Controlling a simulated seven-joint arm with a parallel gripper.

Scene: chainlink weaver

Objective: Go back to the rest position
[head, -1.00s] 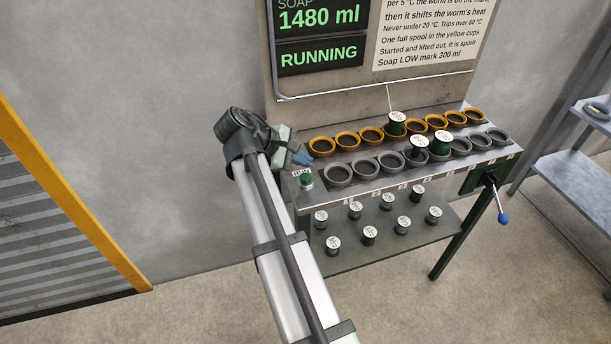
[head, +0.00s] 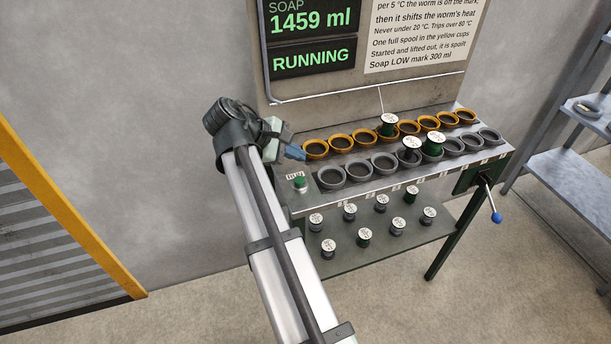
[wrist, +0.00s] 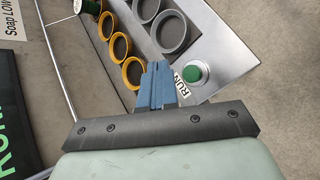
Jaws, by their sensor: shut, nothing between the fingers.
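My gripper (head: 294,152) is at the left end of the machine's bench, beside the leftmost yellow cup (head: 316,149) in the head view. Its blue fingers are together and hold nothing. In the wrist view the shut fingers (wrist: 158,84) are at the middle, near the green RUN button (wrist: 195,73) and the yellow cups (wrist: 131,73). The button also shows in the head view (head: 299,182), below and right of the gripper. I cannot tell the exact height of the fingers above the bench.
A spool (head: 389,124) stands in the yellow row and two more stand in the grey row (head: 411,146). Several spools rest on the lower shelf (head: 345,262). A display reading 1459 ml and RUNNING (head: 312,58) stands behind. A blue-tipped lever (head: 491,200) sticks out at right.

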